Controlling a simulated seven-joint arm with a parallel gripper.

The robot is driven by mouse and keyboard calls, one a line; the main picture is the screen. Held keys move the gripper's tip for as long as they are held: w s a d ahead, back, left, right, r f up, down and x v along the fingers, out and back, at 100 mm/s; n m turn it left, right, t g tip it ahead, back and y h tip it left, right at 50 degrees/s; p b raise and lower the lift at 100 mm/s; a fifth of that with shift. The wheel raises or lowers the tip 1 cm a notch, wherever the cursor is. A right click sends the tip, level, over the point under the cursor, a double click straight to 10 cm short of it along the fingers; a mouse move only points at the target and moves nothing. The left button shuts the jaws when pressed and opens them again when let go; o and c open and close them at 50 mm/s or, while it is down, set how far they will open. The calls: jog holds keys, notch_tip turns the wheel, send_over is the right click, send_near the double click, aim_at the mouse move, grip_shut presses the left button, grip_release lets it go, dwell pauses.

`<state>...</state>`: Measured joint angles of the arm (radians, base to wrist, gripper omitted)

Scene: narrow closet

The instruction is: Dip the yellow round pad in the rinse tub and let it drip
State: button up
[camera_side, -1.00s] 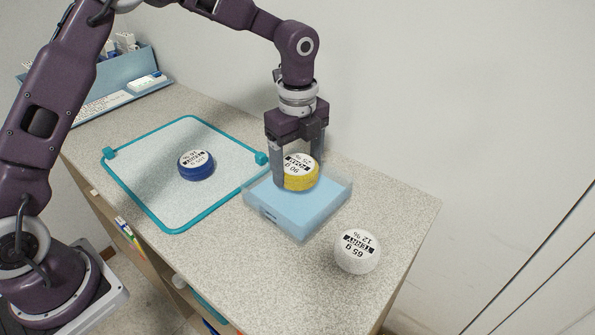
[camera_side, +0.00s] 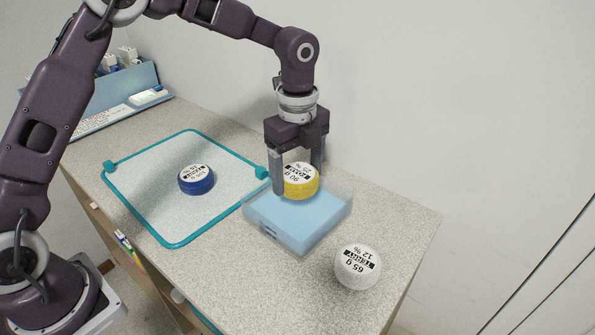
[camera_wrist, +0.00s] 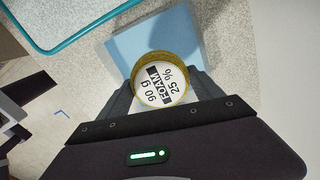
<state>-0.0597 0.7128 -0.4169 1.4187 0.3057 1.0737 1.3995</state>
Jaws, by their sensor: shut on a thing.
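The yellow round pad (camera_side: 301,193) has a white top labelled "90 g FOAM 25 %". My gripper (camera_side: 297,178) is shut on it from both sides and holds it level over the back part of the rinse tub. The pad also shows in the wrist view (camera_wrist: 161,80), between my fingers. The rinse tub (camera_side: 275,238) is a low, clear-walled box with light blue contents. It also shows in the wrist view (camera_wrist: 128,45), partly hidden by the pad. I cannot tell whether the pad's underside touches the liquid, and no drips are visible.
A blue round pad (camera_side: 197,187) lies on a teal-rimmed mat (camera_side: 150,200) left of the tub. A white "65 g TERRY 12 %" ball-like pad (camera_side: 357,268) stands right of the tub near the counter's edge. A wall is close behind. A blue caddy (camera_side: 135,85) is at the back left.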

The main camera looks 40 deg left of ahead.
aim_at(298, 172)
jog(key=shift+r, duration=0.1)
notch_tip(298, 172, up, 5)
jog(key=shift+f, duration=0.1)
dwell(0.5)
dwell(0.5)
